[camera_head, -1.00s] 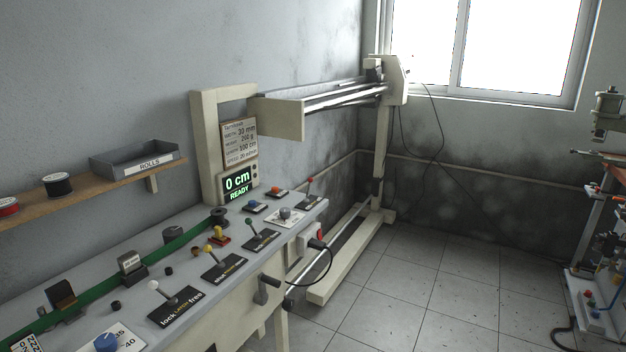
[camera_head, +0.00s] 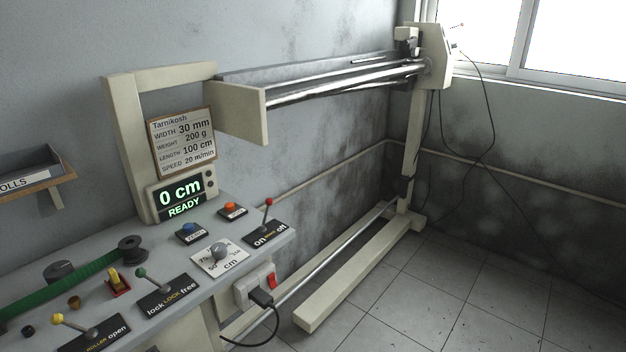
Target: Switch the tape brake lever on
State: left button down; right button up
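A lever with a red ball knob (camera_head: 268,202) stands at the far right end of the console top. Its black plate (camera_head: 270,234) reads "on" at the left and "off" at the right, with a small orange word between that is too small to read surely. The stick looks nearly upright in this view, and I cannot tell which side it is set to. A green-knobbed lever (camera_head: 141,273) stands on a plate reading "lock LOCK free". A yellow-knobbed lever (camera_head: 58,319) stands on a plate reading "ROLLER open". Neither of my grippers is in view.
Beside the red lever are an orange button (camera_head: 230,208), a blue button (camera_head: 187,230) and a grey dial (camera_head: 219,250). The display (camera_head: 181,197) reads "0 cm READY". A red switch (camera_head: 271,277) and a plugged cable are on the console's side. The tiled floor (camera_head: 420,290) at right is clear.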

aim_at(269, 201)
jog(key=i+l, duration=0.35)
jog(key=i+l+u, duration=0.1)
jog(key=i+l, duration=0.3)
jog(key=l, duration=0.15)
jog(key=i+l, duration=0.35)
jog(key=l, duration=0.15)
jog(key=u, duration=0.05)
